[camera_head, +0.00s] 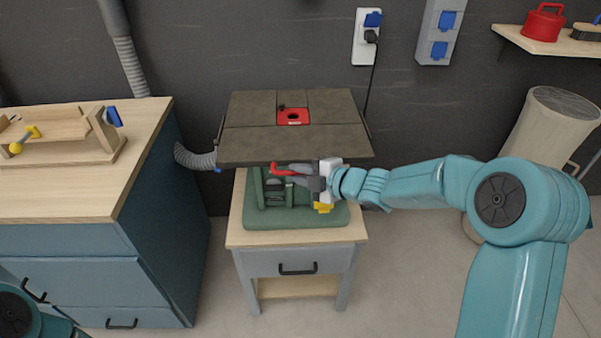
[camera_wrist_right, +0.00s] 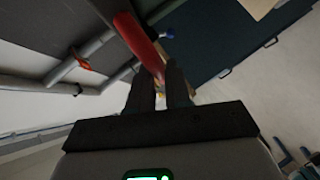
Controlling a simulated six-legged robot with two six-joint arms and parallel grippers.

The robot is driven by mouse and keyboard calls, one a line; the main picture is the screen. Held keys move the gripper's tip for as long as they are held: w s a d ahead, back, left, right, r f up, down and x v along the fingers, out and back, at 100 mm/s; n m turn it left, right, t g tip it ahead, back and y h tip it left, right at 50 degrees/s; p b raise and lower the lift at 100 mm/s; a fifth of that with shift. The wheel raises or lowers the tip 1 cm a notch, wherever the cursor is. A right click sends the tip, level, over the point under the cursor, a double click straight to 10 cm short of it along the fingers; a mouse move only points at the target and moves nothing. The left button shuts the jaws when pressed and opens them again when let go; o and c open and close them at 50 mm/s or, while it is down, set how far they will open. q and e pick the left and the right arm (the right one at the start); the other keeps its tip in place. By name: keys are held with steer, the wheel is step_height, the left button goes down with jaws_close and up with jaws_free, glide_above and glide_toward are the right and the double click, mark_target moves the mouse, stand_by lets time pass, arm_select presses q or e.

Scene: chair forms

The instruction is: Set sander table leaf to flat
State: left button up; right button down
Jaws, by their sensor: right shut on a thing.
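The sander table (camera_head: 250,143) has a dark brown top made of several panels, with a red insert (camera_head: 293,117) near its middle. It sits above a green machine base (camera_head: 262,215). The top looks close to level, but I cannot tell its exact tilt, nor which panel is the leaf. My right gripper (camera_head: 300,174) is under the top's front edge. It is shut on a red handle (camera_head: 283,171), which also shows at the fingers in the right wrist view (camera_wrist_right: 138,38). The fingers hide part of the handle. My left gripper is out of view.
The machine stands on a small grey cabinet with a wooden top (camera_head: 240,236). A blue workbench (camera_head: 150,215) with a wooden jig (camera_head: 70,140) is on the left. A grey hose (camera_head: 195,158) meets the table's left side. A beige bin (camera_head: 545,135) stands on the right.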

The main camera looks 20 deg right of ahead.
steer(key=c, duration=1.1)
jaws_free()
steer(key=shift+w+d+r, duration=0.1)
steer(key=shift+w+r, duration=0.1)
steer(key=shift+r, duration=0.25)
steer(key=shift+f, duration=0.15)
steer(key=shift+s, duration=0.1)
steer(key=v, duration=1.6)
steer(key=shift+s, duration=0.15)
